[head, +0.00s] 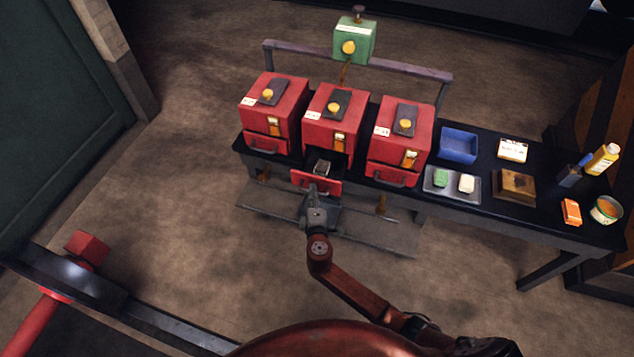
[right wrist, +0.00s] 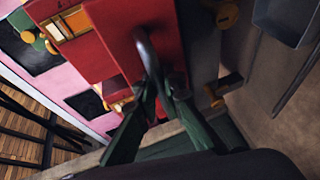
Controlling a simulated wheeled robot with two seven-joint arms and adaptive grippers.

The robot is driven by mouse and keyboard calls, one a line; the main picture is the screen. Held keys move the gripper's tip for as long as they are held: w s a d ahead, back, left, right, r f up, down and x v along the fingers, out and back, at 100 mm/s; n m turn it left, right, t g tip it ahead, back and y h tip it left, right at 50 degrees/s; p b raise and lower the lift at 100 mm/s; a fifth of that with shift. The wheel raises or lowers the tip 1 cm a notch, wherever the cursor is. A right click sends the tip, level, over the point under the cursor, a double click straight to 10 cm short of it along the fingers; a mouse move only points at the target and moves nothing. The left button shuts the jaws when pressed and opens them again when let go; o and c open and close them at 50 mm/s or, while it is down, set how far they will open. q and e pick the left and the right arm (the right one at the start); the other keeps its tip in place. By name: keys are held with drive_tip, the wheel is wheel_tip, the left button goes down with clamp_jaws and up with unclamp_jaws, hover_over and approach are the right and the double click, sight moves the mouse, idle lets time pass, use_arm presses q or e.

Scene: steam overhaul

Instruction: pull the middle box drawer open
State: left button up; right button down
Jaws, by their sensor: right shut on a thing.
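The middle red box (head: 337,118) stands on the black bench between two similar red boxes. Its drawer (head: 330,183) is pulled out toward me, and a small grey object (head: 322,168) lies inside it. My right gripper (head: 314,192) is at the drawer front, shut on the drawer handle. In the right wrist view the two fingers (right wrist: 160,98) close around the curved grey handle (right wrist: 147,52) on the red drawer front (right wrist: 115,35). My left gripper is not in view.
The left box (head: 273,108) and right box (head: 402,135) have their drawers shut. A lower shelf (head: 270,208) lies below. Floor in front is clear.

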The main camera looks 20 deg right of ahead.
drive_tip(key=c, duration=2.3)
unclamp_jaws()
drive_tip(key=v, duration=1.2)
